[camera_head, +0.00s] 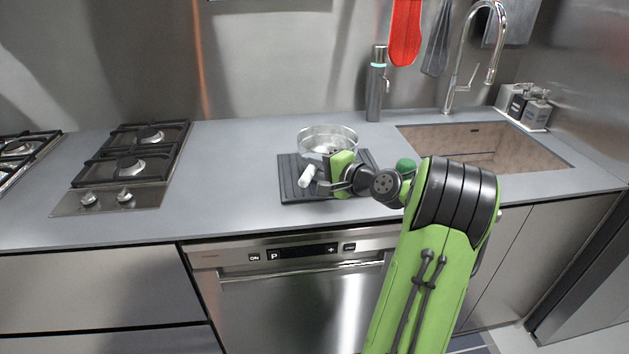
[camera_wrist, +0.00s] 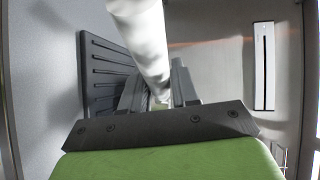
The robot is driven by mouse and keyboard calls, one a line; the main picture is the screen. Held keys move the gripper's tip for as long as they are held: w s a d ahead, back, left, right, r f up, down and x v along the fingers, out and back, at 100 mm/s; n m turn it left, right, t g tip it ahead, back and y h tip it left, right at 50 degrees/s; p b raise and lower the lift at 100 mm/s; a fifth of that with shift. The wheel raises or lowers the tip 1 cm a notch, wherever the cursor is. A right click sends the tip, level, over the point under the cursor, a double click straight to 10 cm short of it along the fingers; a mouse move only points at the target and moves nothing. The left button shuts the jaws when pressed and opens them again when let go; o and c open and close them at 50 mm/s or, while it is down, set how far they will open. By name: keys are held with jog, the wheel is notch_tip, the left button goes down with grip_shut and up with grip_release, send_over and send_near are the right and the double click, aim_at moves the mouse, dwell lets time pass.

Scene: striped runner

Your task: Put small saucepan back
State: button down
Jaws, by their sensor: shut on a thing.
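The small saucepan (camera_head: 327,138) has a shiny, see-through-looking round body and a white handle (camera_head: 307,175) that points toward the front left. It is on or just over a dark ribbed mat (camera_head: 288,188) on the counter; I cannot tell whether it touches. My gripper (camera_head: 323,186) is at the handle, reaching in from the right. In the wrist view my gripper (camera_wrist: 160,100) is shut on the white handle (camera_wrist: 146,42), which runs up between the jaws. The pan's body is out of the wrist view, and my gripper hides part of it in the head view.
A gas hob (camera_head: 135,160) is to the left, with another at the far left edge. A sink (camera_head: 470,145) with a tall tap (camera_head: 455,85) is to the right. A dark bottle (camera_head: 377,90) stands behind the mat. The counter between hob and mat is clear.

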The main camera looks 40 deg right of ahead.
notch_tip(320, 180, down, 3)
jog(key=shift+d+r+b, duration=0.1)
jog(key=shift+d+b, duration=0.05)
jog(key=shift+b, duration=0.25)
jog(key=shift+r, duration=0.1)
jog(key=c, duration=0.8)
grip_release()
jog(key=shift+f, duration=0.2)
jog(key=shift+c, duration=0.2)
